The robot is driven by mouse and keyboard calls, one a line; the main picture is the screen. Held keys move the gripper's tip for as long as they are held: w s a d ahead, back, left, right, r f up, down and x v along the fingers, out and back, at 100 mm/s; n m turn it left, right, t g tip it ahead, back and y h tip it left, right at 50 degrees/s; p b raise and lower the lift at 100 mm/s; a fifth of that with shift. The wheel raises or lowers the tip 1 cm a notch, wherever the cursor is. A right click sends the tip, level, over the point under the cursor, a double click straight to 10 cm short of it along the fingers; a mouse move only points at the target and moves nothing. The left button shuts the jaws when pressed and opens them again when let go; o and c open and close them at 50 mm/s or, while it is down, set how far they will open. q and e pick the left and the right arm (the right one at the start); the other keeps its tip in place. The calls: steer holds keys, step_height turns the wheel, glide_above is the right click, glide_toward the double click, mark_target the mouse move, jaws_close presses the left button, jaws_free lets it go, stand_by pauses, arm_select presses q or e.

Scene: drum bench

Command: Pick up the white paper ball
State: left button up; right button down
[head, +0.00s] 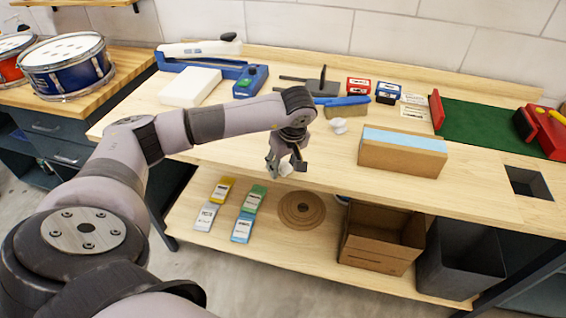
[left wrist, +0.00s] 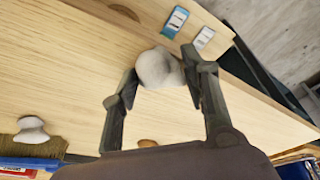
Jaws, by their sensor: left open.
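A white paper ball (head: 286,170) lies close to the bench's front edge, partly hidden by my left gripper (head: 287,163). In the left wrist view the ball (left wrist: 157,68) is round and off-white, by the tips of the open fingers (left wrist: 155,85) and nearer the right-hand finger. I cannot tell whether that finger touches it. A second white crumpled lump (head: 339,125) sits further back on the bench, and it also shows in the left wrist view (left wrist: 32,130). My right gripper is not in view.
The bench (head: 235,140) holds a cardboard box with a blue top (head: 400,155), a brush (head: 347,107) and a green mat (head: 475,125). A square hole (head: 528,183) is at the right. The lower shelf (head: 275,245) carries an open carton (head: 375,255) and a dark bin (head: 460,270).

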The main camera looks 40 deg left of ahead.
mark_target(289, 173)
arm_select(q)
steer(key=o, duration=0.5)
steer(key=shift+f, duration=0.1)
steer(key=shift+o, duration=0.2)
steer(key=shift+w+r, duration=0.1)
steer(key=shift+r, duration=0.1)
steer(key=v, duration=1.1)
steer(key=shift+r, duration=0.35)
steer(key=shift+d, duration=0.1)
